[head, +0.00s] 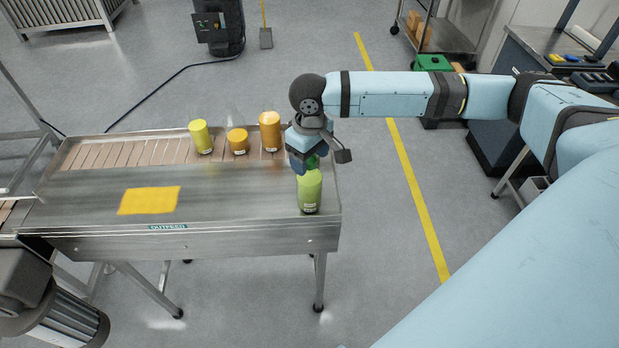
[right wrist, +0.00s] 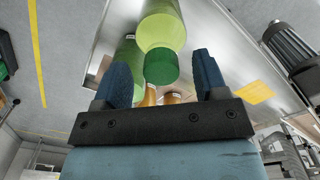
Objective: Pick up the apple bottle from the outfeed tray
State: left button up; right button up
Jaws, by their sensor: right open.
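The green bottle with a darker green cap, which I take as the apple bottle (head: 310,192), stands upright at the right end of the outfeed tray (head: 240,215). Its label is too small to read. My right gripper (head: 304,166) is open at the bottle's cap, hiding part of its top. In the right wrist view the bottle (right wrist: 162,27) and its cap (right wrist: 161,66) appear between the two open blue fingers of the gripper (right wrist: 161,80). I cannot tell whether the fingers touch the cap. My left gripper is not in view.
Along the tray's back stand a yellow-green bottle (head: 201,137), a short orange jar (head: 238,142) and a taller orange bottle (head: 270,132). A yellow patch (head: 149,200) lies on the tray's left. A grey motor (head: 68,322) is at lower left. The tray's middle is clear.

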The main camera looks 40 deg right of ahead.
jog(key=shift+f, duration=0.65)
grip_shut()
jog(key=shift+r, duration=0.1)
jog(key=shift+r, duration=0.1)
